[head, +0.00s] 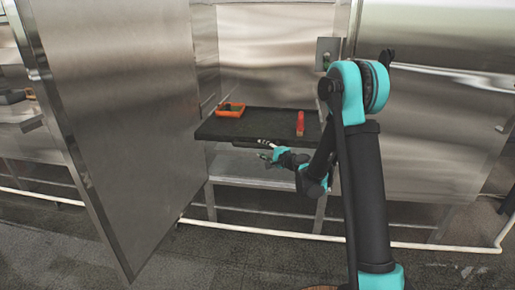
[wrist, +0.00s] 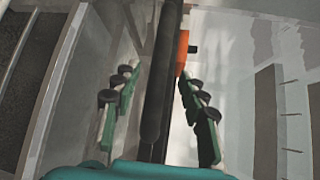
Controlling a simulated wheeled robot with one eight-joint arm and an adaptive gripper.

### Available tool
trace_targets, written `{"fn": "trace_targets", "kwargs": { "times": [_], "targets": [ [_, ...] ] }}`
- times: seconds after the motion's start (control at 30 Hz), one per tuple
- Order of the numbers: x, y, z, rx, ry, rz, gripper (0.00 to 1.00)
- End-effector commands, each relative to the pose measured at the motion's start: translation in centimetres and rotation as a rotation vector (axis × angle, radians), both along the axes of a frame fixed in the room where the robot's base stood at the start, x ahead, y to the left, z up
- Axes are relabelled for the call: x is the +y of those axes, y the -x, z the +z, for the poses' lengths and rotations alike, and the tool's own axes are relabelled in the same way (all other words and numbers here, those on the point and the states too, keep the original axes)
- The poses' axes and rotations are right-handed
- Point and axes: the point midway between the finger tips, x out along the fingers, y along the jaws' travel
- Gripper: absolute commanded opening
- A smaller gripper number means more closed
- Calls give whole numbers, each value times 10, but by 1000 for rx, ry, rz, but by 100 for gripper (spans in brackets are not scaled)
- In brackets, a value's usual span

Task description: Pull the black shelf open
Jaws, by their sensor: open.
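The black shelf (head: 262,122) sits inside the open metal cabinet. It looks like a flat dark slab, and its front edge faces me. My gripper (head: 264,149) is at the shelf's front edge, near the middle. In the wrist view the shelf (wrist: 160,90) shows edge-on as a dark bar between the two green fingers of my gripper (wrist: 155,78). The fingers are open, with a visible gap on each side of the bar.
An orange tray (head: 231,109) and a red object (head: 300,123) rest on the shelf. A large metal door (head: 125,120) stands open on the left. A lower pale shelf (head: 255,168) lies beneath. A white pipe (head: 350,241) runs along the floor.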

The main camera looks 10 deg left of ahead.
Motion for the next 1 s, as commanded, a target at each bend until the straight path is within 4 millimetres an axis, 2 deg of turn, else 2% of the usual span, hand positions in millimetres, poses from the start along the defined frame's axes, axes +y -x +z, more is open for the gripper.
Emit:
{"fn": "trace_targets", "kwargs": {
  "times": [0.1, 0.33, 0.83, 0.93, 1.0],
  "targets": [
    [-18, 18, 4, 0, 0, -2, 43],
    [-39, 40, 8, 0, 0, -2, 43],
    [-45, 48, 9, -2, 9, 3, 43],
    [-48, 57, 12, -11, 56, 15, 43],
    [-53, 69, 14, -21, 121, 34, 43]
  ]
}}
